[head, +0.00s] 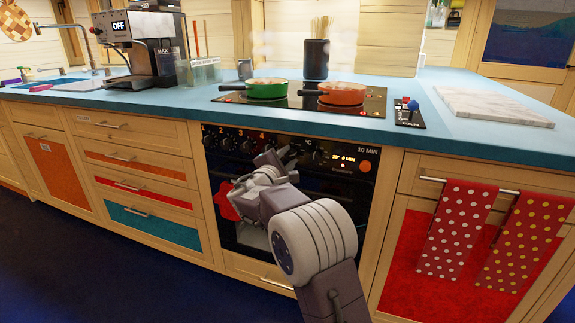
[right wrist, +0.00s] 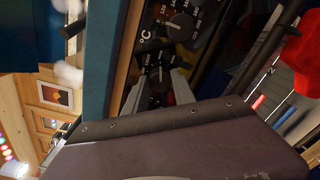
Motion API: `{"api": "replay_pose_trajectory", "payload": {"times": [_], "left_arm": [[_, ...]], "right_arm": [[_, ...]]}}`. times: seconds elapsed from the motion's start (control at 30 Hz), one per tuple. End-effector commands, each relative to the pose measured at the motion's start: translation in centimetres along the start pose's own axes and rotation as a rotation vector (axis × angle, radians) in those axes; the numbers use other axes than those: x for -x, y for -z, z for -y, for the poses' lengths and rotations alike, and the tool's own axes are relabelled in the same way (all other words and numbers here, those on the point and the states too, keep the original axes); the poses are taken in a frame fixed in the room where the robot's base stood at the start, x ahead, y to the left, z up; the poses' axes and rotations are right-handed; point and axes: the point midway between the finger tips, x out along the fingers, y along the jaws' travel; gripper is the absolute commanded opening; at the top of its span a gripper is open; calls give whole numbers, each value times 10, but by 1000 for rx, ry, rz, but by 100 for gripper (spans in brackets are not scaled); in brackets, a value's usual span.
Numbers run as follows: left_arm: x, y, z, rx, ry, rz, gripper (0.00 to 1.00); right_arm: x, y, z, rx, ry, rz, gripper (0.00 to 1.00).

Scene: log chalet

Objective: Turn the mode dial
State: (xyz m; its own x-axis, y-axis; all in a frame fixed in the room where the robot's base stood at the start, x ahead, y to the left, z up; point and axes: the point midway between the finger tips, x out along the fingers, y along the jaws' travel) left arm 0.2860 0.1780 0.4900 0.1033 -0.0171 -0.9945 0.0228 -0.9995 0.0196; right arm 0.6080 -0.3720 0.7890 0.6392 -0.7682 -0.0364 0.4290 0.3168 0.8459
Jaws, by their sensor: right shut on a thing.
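The mode dial (right wrist: 155,56) is a small dark knob on the black oven control panel. In the right wrist view it sits between the tips of my right gripper (right wrist: 159,78), which is shut on it. In the head view my right gripper (head: 288,157) reaches the panel just left of the °C mark and hides most of the dial. The temperature dial (right wrist: 179,26), with printed marks around it, is beside the held dial and free of the gripper. My left gripper is not in view.
Burner knobs (head: 229,143) line the panel's left side, and a lit display is at right. A red mitt (head: 228,201) hangs below. Above are the blue counter (head: 440,110), a green pan (head: 267,90) and an orange pan (head: 342,95). Dotted towels (head: 455,228) hang at right.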

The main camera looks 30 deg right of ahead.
Motion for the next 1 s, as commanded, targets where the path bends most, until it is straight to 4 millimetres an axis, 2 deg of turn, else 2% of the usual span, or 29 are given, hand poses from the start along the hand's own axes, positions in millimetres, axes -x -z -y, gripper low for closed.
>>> {"api": "replay_pose_trajectory", "payload": {"times": [0.53,0.57,0.63,0.9,1.0], "left_arm": [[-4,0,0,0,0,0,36],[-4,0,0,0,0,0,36],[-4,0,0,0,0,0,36],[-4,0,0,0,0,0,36],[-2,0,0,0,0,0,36]], "right_arm": [[0,0,0,-23,1,0,0],[0,0,0,-23,1,0,34],[0,0,0,-23,1,0,53],[0,0,0,-22,0,-1,53],[7,0,-2,-22,-1,-2,53]]}}
